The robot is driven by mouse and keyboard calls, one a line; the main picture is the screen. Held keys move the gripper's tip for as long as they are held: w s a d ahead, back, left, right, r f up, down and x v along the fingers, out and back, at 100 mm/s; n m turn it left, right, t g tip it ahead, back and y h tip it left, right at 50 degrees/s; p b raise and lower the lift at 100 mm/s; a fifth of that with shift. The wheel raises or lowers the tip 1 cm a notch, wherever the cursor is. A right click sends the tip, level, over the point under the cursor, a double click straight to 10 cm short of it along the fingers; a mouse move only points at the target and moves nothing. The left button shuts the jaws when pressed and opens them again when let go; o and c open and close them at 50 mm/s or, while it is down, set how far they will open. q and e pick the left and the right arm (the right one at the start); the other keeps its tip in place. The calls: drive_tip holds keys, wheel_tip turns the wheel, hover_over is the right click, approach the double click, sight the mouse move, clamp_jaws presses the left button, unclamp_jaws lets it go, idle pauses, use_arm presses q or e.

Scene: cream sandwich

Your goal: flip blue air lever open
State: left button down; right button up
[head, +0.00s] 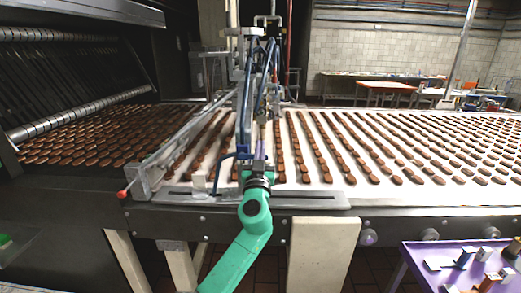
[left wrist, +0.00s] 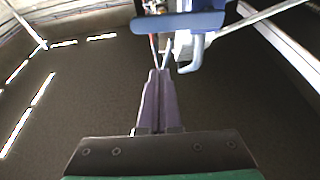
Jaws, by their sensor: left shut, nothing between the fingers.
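A blue lever (head: 224,160) shows in the head view as a bent blue bar on the depositor frame, just left of my left gripper. In the left wrist view a blue bar (left wrist: 178,22) lies crosswise at the top, beyond the fingertips, probably the same lever. My left gripper (head: 260,146) points up on its green arm in front of the frame; its purple fingers (left wrist: 158,76) are shut together with nothing between them. The fingertips look close to the blue bar, but I cannot tell whether they touch. My right gripper is not in view.
The depositor frame (head: 245,100) with its hoses stands over a white conveyor (head: 400,155) carrying rows of brown biscuits. A grey plate (head: 310,198) edges the conveyor's front. A red-tipped rod (head: 122,194) sticks out at left. A purple table (head: 425,275) with small parts is at lower right.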

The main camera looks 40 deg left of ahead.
sight(253, 156)
use_arm(q)
drive_tip(key=shift+w+a+f, duration=0.15)
drive_tip(key=shift+w+f, duration=0.1)
drive_tip(key=shift+f, duration=0.35)
drive_tip(key=shift+w+a+f, duration=0.2)
drive_tip(key=shift+f, duration=0.35)
drive_tip(key=shift+w+a+f, duration=0.15)
drive_tip(key=shift+w+f, duration=0.1)
drive_tip(key=shift+f, duration=0.35)
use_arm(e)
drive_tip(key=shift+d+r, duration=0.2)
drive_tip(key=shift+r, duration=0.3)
